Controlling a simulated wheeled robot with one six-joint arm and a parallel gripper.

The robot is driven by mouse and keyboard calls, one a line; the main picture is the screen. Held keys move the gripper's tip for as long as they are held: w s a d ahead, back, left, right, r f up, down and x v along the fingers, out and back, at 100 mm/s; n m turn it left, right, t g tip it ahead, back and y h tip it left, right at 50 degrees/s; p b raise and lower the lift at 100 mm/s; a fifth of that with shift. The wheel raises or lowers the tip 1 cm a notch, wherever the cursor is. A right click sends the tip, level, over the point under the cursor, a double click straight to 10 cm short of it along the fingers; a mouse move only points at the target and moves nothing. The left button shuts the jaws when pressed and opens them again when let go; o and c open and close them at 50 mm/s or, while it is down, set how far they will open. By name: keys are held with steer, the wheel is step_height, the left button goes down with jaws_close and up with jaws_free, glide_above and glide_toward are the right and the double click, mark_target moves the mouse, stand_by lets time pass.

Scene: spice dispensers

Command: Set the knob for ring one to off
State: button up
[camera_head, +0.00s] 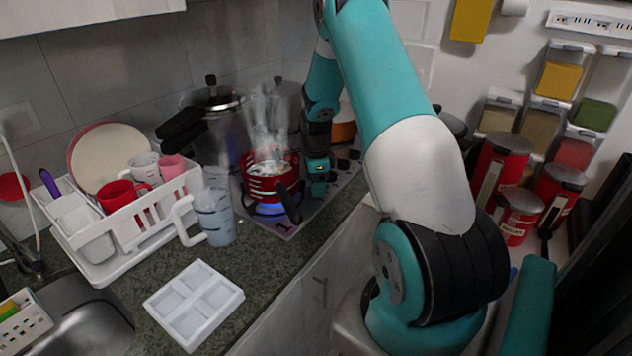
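The stove (292,222) is a flat plate on the counter against the back wall. A blue flame (268,210) burns under a steaming red pot (272,180) on its front left ring. Small dark knobs (343,164) show along the stove's right side, close to my gripper. Which one belongs to ring one cannot be told, and some knobs may be hidden behind my arm. My gripper (318,190) points down over the stove's right part, right of the red pot. Its fingers are too small and dark to show whether they are open, or whether they touch a knob.
The pot's dark handle (289,205) points toward the front. A large pressure cooker (215,120) stands behind left. A measuring jug (212,215), a white dish rack (130,220) and a white divided tray (195,303) stand left. Red canisters (500,165) stand right.

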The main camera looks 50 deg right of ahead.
steer(key=c, duration=0.8)
steer(key=shift+o, duration=0.2)
steer(key=shift+n, duration=1.6)
steer(key=o, duration=0.9)
step_height(320, 180, up, 18)
steer(key=b, duration=0.2)
steer(key=shift+f+b, duration=0.25)
steer(key=shift+b, duration=0.15)
